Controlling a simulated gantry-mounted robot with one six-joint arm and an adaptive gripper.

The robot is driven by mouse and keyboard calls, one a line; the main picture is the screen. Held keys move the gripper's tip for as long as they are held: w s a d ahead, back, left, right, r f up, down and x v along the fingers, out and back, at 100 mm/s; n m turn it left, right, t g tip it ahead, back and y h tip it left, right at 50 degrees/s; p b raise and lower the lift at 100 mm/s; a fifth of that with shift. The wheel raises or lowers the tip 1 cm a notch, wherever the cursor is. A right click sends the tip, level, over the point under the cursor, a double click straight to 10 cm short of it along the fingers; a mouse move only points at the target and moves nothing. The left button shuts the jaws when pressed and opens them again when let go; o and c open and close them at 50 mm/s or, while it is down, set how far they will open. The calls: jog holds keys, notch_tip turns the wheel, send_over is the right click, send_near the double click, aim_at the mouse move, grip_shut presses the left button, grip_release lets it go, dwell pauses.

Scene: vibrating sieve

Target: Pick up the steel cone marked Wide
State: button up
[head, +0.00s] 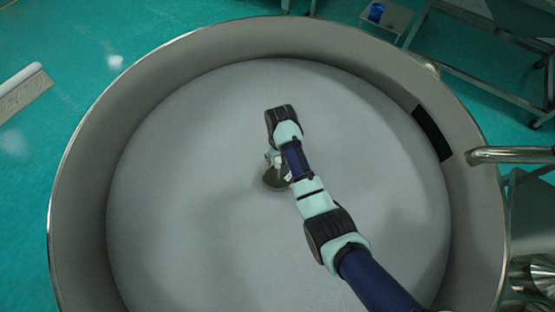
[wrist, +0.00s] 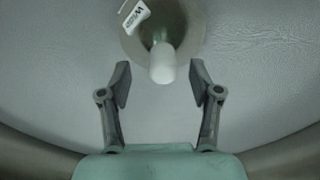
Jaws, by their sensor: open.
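The steel cone (head: 272,184) sits on the grey sieve floor, near the middle of the pan in the head view, partly hidden by my arm. In the wrist view the cone (wrist: 193,28) shows as a dull round disc cut off at the top edge, with a pale upright knob (wrist: 162,64) and a white tag (wrist: 135,17) whose print looks like "Wide". My gripper (wrist: 160,75) is open and empty. Its two fingers stand left and right of the knob's tip, apart from it. In the head view the fingers are mostly hidden by my wrist.
The sieve's high round wall (head: 80,200) surrounds the floor, which is otherwise clear. A dark patch (head: 431,133) is on the right wall. A metal pipe (head: 510,154) reaches the right rim. Shiny metal items (head: 532,275) stand outside at lower right.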

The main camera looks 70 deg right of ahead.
aim_at(278, 168)
notch_tip(278, 168, down, 3)
jog(key=shift+w+f, duration=0.1)
jog(key=shift+f, duration=0.05)
grip_shut()
dwell(0.4)
